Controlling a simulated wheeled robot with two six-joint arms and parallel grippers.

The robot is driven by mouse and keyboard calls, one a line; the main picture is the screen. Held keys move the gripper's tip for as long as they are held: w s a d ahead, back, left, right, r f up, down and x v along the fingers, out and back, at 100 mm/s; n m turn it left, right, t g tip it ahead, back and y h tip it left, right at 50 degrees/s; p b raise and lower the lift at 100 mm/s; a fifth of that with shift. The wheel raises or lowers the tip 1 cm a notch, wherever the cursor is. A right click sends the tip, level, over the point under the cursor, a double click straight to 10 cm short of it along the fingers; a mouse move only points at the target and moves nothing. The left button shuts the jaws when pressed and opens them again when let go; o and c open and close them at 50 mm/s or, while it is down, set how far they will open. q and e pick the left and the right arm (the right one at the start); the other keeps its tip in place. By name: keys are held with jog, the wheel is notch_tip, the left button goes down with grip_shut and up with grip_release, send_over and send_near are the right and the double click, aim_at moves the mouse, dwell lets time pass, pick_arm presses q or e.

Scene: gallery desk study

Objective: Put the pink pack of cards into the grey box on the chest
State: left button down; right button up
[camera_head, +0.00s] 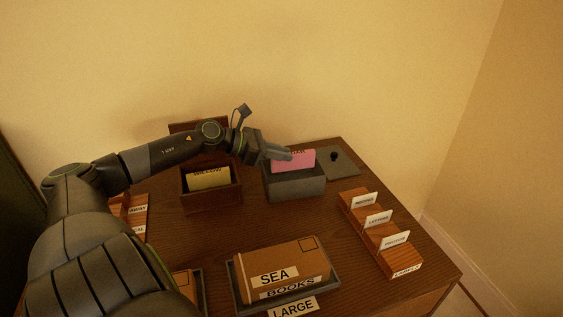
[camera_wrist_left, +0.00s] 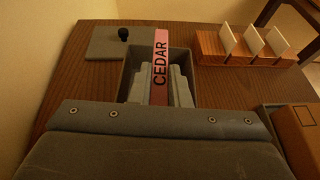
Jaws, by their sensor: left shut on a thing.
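The pink pack of cards (camera_head: 294,163) is upright at the opening of the grey box (camera_head: 297,187) on the chest. Its lower edge seems to be inside or just over the opening; I cannot tell how deep. My left gripper (camera_head: 281,153) is shut on the pack from above left. In the left wrist view the pack (camera_wrist_left: 160,62) shows edge-on with the word CEDAR, between the grey fingers (camera_wrist_left: 168,85). The grey box (camera_wrist_left: 134,74) lies around and below it there. My right gripper is not in view.
The grey lid (camera_head: 341,164) with a dark knob lies behind and right of the box. A brown box (camera_head: 209,200) with a yellow pack (camera_head: 209,178) stands left. A wooden card rack (camera_head: 381,234) is at right. A parcel tray (camera_head: 239,290) is in front.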

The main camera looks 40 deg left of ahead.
aim_at(280, 170)
pick_arm(q)
notch_tip(280, 170, down, 2)
jog(key=shift+f, duration=0.55)
jog(key=shift+f+b, duration=0.15)
jog(key=shift+b, duration=0.2)
jog(key=shift+f, duration=0.3)
jog(key=c, duration=1.8)
grip_release()
jog(key=o, duration=0.4)
jog(key=shift+o, duration=0.2)
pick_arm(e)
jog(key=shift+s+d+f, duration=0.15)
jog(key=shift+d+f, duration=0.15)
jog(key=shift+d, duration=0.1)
